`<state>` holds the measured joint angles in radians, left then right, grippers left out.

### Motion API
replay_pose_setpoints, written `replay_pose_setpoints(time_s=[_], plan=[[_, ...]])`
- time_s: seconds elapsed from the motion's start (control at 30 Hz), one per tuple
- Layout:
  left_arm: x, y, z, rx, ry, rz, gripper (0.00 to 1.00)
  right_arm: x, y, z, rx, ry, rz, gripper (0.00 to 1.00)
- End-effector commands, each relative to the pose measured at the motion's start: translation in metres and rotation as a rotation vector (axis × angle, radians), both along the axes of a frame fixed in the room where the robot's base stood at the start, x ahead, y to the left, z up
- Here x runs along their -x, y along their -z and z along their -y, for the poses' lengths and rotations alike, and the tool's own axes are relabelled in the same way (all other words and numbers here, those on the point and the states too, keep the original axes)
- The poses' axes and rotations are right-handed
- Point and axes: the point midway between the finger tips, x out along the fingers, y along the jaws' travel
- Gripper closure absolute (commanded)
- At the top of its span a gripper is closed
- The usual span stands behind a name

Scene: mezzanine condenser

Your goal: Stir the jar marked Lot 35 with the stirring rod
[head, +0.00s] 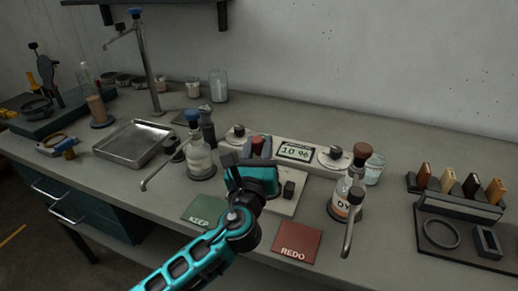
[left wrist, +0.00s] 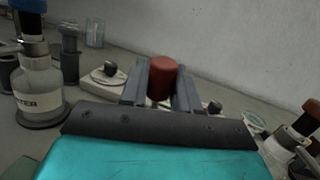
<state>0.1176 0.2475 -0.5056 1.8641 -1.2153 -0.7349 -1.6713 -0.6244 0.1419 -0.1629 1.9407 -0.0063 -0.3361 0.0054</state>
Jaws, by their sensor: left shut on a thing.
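My left gripper (head: 257,150) is shut on a red cylinder (left wrist: 161,78), held between its two grey fingers above the bench. Only the cylinder's upper part shows, so I cannot tell whether it is the stirring rod. A glass jar (head: 219,86) stands at the back of the bench, and another jar (head: 374,169) stands at right behind the dye bottle. No Lot 35 marking is legible on either. My right gripper is not in view.
A pump bottle (head: 200,160) stands left of my gripper and a bottle marked "DY" (head: 349,195) right. A device (head: 295,151) reading 10 96 lies behind. Green KEEP (head: 203,210) and red REDO (head: 297,243) mats lie in front. A metal tray (head: 134,143) is left.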

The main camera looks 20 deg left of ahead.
Motion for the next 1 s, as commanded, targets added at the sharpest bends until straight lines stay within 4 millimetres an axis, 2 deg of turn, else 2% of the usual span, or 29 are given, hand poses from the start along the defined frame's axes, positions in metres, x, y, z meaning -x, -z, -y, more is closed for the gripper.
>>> replay_pose_setpoints(time_s=[0.8,1.0], plan=[[0.011,-0.066,-0.007,0.001,0.0,0.003,1.0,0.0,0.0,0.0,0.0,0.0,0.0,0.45],[0.013,-0.072,-0.008,0.0,0.0,0.0,1.0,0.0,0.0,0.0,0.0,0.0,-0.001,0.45]])
